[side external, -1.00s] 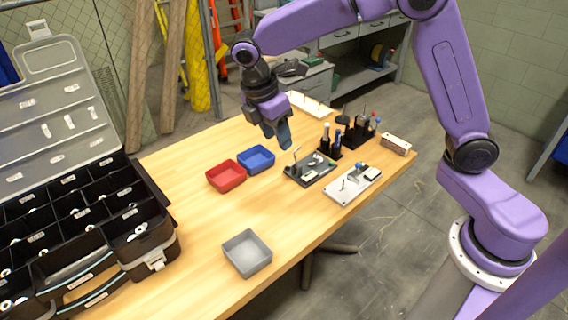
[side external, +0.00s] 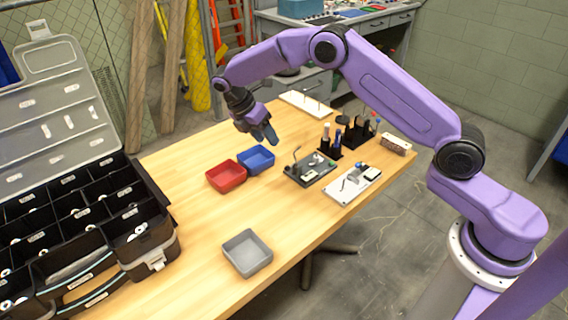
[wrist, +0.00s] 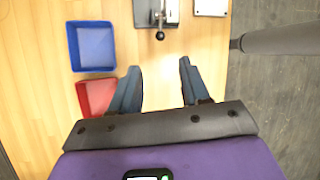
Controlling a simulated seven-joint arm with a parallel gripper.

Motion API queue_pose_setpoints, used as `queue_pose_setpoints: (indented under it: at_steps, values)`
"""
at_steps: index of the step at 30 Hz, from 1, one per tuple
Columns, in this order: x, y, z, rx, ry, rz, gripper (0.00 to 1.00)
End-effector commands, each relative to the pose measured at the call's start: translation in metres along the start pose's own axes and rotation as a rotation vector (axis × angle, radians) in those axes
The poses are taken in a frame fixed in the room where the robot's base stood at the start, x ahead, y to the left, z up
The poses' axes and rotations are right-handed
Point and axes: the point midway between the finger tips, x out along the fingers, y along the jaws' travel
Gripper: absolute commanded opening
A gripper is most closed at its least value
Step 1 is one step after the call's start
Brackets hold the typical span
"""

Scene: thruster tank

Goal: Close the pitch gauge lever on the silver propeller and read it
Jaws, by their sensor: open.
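My gripper (side external: 265,137) hangs above the table, over the far side of the blue bin, with its fingers apart and nothing between them. It also shows open in the wrist view (wrist: 159,66). A dark-based fixture (side external: 310,174) with an upright lever stands to its right on the table. In the wrist view, the fixture (wrist: 145,12) is at the top edge, its lever's black knob (wrist: 160,36) ahead of the fingers. A light-based fixture (side external: 353,187) with small parts stands beside it. I cannot make out a silver propeller on either fixture, nor any gauge reading.
A blue bin (side external: 256,159), a red bin (side external: 226,176) and a grey bin (side external: 247,253) stand on the table. An open black case (side external: 150,225) fills the left. Tool holders (side external: 357,133) and a brush (side external: 396,144) stand at the right. The table's middle is clear.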

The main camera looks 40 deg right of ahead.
Motion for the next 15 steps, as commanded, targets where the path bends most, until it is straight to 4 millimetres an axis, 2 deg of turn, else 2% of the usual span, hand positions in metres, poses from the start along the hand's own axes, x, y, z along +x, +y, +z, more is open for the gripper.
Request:
queue_pose_setpoints:
  at_steps: [1, 15]
  values:
    - [0.011, -0.001, 0.001, -0.001, -0.001, -0.006, 0.46]
    - [0.097, -0.001, 0.0, 0.0, 0.0, -0.003, 0.46]
